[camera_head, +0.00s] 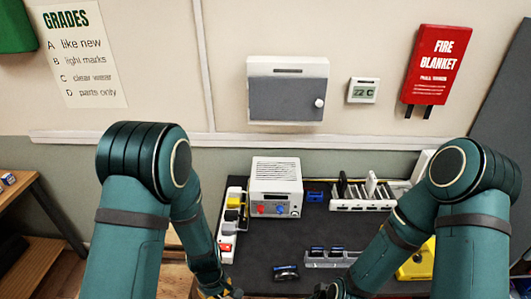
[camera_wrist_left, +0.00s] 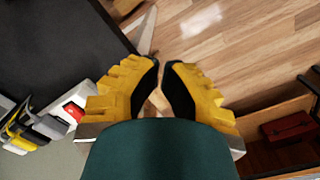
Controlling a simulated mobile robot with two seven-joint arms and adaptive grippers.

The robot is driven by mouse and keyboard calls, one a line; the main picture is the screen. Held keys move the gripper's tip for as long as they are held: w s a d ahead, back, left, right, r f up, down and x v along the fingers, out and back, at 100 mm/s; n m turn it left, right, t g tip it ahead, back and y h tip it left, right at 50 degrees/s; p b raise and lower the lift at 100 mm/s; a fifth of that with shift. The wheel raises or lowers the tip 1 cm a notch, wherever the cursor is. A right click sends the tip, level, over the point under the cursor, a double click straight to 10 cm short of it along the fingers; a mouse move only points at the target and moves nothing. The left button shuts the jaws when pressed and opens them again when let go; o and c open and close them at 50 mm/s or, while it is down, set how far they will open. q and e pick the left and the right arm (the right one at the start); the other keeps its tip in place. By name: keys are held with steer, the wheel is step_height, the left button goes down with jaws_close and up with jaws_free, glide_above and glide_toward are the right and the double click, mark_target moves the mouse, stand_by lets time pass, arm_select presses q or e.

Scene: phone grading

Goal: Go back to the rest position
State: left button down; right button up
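My left gripper (camera_head: 222,293) is at the bottom edge of the head view, by the near left part of the dark table. In the left wrist view its yellow fingers (camera_wrist_left: 161,68) have their dark tips drawn close together, with a thin gap and nothing between them. Wood floor lies beyond them. My right gripper (camera_head: 326,291) is only partly visible at the bottom edge of the head view. Its fingers are mostly cut off, so its opening and contents cannot be told. Both arms are bent at the elbows and reach down toward the table's near side.
On the dark table (camera_head: 250,272) are a white instrument box (camera_head: 276,168), a white rack (camera_head: 361,204), a grey holder (camera_head: 331,263), a dark phone-like item (camera_head: 286,272) and a yellow object (camera_head: 419,262). A strip with colored blocks (camera_head: 230,222) stands left. A wooden shelf (camera_head: 37,262) is further left.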

step_height(320, 180, down, 8)
steer(key=b, duration=0.6)
steer(key=shift+a+b, duration=0.2)
steer(key=shift+b, duration=0.1)
steer(key=shift+c, duration=0.8)
arm_select(q)
steer(key=s+d+f+m+t+h, duration=0.2)
steer(key=s+d+f+m+h, duration=0.1)
steer(key=s+f+m, duration=0.2)
step_height(320, 180, down, 4)
steer(key=m, duration=0.2)
steer(key=shift+s+d+r+m+h, duration=0.15)
steer(key=shift+s+r+m+h, duration=0.1)
steer(key=shift+s+m+h, duration=0.05)
arm_select(e)
steer(key=shift+s+d, duration=0.1)
